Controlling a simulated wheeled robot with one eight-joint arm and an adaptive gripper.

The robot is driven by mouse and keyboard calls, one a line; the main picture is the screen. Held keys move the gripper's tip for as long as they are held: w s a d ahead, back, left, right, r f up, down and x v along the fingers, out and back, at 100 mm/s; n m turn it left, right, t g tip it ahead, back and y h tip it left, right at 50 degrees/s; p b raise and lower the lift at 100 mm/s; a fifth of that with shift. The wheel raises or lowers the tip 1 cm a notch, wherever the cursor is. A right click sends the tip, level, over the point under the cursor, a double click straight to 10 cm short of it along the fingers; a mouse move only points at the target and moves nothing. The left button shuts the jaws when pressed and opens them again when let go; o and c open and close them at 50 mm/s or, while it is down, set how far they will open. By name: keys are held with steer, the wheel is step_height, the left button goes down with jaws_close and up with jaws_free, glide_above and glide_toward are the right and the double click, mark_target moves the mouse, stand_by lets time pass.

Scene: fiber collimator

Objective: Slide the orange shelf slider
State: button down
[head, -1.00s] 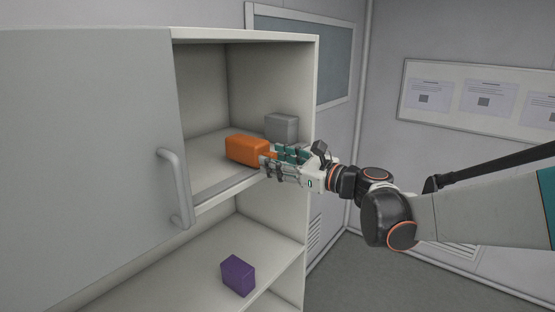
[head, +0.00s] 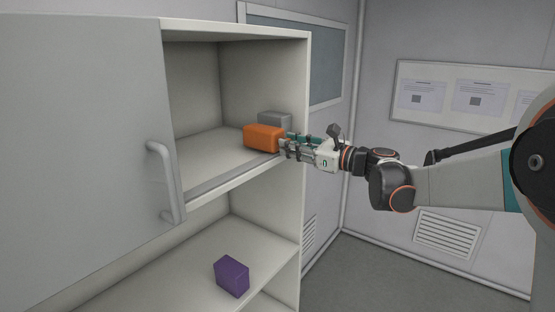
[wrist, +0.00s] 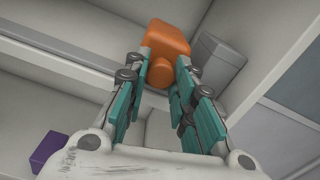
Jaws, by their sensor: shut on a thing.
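The orange shelf slider (head: 264,137) is a rounded orange block on the upper shelf, near its right front, partly in front of a grey block. It also shows in the wrist view (wrist: 168,38), with a round orange knob (wrist: 160,73) on its near side. My gripper (head: 287,147) reaches in from the right at the shelf's front edge. Its teal-padded fingers (wrist: 160,72) are closed on the slider's knob from both sides. The knob is hidden by the fingers in the head view.
The grey block (head: 275,120) stands right behind the slider, near the cabinet's right wall (head: 295,85). A white door with a handle (head: 166,182) covers the cabinet's left side. A purple block (head: 232,276) sits on the lower shelf. The upper shelf is clear left of the slider.

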steer(key=w+d, duration=0.2)
steer(key=w, duration=0.1)
steer(key=shift+w+d, duration=0.1)
steer(key=shift+d, duration=0.1)
steer(key=c, duration=1.3)
jaws_free()
steer(key=v, duration=1.2)
